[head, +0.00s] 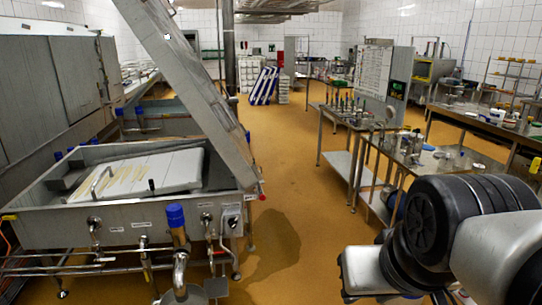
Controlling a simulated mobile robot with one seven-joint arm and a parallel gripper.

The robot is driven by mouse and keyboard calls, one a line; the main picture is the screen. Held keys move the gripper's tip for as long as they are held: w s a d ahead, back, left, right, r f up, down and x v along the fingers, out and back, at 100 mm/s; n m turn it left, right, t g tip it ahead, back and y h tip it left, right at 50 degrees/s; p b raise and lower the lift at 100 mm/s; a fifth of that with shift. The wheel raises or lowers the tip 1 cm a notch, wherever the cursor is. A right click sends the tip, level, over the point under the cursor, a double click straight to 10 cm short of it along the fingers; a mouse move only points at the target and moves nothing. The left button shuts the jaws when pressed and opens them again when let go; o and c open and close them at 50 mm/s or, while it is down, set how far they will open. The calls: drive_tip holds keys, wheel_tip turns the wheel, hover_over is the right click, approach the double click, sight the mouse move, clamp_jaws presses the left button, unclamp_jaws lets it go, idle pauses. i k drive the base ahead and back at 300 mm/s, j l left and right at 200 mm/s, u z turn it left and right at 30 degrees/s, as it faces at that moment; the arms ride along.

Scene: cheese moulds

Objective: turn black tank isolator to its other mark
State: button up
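A steel tank (130,232) stands at the left with its lid tilted up. Its front wall carries several small fittings. A small grey box (231,218) with a dark spot on its face sits near the right end of that wall; it looks like the isolator, but its mark and knob position are too small to read. Dark round fittings show to its left (206,219) and near the wall's left part (94,224). My arm fills the lower right corner. My gripper is not in view.
A blue-capped pipe (176,216) stands up in front of the tank wall. Pipes and a low frame run below. Ochre floor (310,215) is free between the tank and the steel tables (400,150) at right. A wet patch (272,250) darkens the floor.

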sight(232, 222)
drive_tip(key=i+u, duration=0.1)
drive_tip(key=i, duration=0.4)
drive_tip(key=i+l+u, duration=0.1)
drive_tip(key=i, duration=0.4)
drive_tip(key=i+l+u, duration=0.1)
drive_tip(key=i, duration=0.4)
drive_tip(key=i+l+u, duration=0.2)
drive_tip(key=i+u, duration=0.25)
drive_tip(key=i+l+u, duration=0.85)
drive_tip(key=i+l, duration=0.05)
drive_tip(key=l, duration=0.05)
